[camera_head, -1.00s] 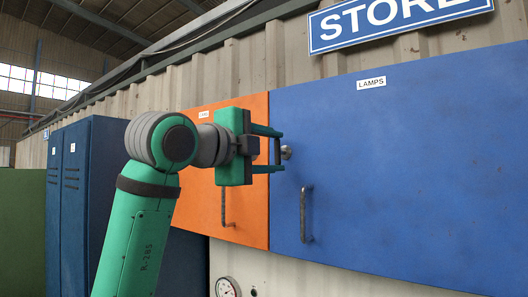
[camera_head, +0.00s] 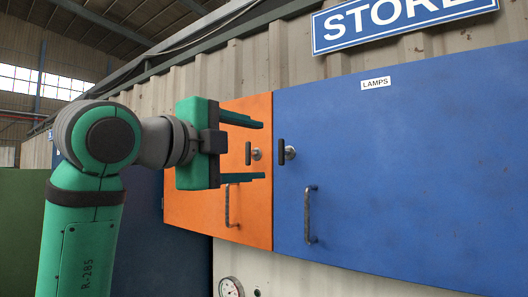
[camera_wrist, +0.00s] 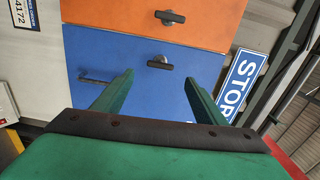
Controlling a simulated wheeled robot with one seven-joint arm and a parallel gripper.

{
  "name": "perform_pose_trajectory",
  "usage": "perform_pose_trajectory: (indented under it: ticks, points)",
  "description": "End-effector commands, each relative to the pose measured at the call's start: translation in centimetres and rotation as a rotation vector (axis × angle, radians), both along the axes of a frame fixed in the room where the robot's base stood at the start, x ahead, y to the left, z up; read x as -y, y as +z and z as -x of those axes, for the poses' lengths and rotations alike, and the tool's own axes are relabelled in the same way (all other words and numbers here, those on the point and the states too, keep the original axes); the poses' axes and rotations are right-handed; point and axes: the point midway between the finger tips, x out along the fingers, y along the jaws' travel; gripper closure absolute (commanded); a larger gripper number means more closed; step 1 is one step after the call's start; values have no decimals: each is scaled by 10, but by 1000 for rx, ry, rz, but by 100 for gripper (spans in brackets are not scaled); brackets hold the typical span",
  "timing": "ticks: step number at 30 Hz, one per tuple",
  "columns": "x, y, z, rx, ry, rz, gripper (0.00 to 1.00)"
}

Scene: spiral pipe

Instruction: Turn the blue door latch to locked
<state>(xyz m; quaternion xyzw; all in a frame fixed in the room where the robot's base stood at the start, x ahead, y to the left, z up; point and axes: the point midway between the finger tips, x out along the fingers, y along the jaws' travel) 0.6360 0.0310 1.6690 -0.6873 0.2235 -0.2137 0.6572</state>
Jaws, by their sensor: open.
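The blue door (camera_head: 400,180) carries a latch (camera_head: 281,152) near its left edge, a black bar on a round silver base. The bar stands upright in the head view. In the wrist view the same latch (camera_wrist: 159,65) lies crosswise, beyond the fingertips and roughly centred between them. My gripper (camera_head: 262,150) is open and empty, with one finger above the other, to the left of the latch and apart from it. In the wrist view my gripper's fingers (camera_wrist: 160,77) show at both sides, with nothing between the tips.
An orange door (camera_head: 190,205) adjoins on the left, with a similar upright latch (camera_head: 248,153) and a bar handle (camera_head: 228,205). The blue door has its own projecting handle (camera_head: 308,215). A gauge (camera_head: 230,288) sits below. A STORE sign (camera_head: 400,22) hangs above.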

Motion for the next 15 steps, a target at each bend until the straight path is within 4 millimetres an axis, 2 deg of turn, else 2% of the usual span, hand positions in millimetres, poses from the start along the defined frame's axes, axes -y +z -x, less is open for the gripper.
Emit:
perform_pose_trajectory:
  ticks: [6,15]
  points:
    - [-16,0,18,0,4,1,34]
    - [-19,0,21,-2,6,0,34]
